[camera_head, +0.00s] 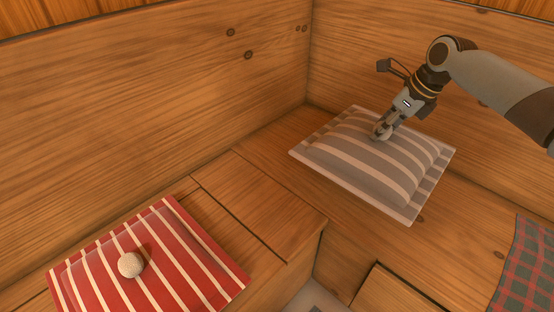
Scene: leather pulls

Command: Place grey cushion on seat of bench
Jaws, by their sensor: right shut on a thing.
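The grey cushion (365,165) has pale stripes and a flat border, and shows right of centre in the head view, over the corner of the wooden bench. My right gripper (381,132) comes in from the upper right and is shut on the grey cushion near its upper middle, where the fingertips partly hide it. The bench seat (262,203) is bare wood and runs along both walls. I cannot tell whether the cushion's underside touches the seat. My left gripper is not in view.
A red striped cushion (190,262) with a pale round knob (131,265) on it lies on the bench at the lower left. A dark plaid cloth (525,265) lies at the right edge. Wooden walls (150,100) rise behind the bench. Bare seat shows between the two cushions.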

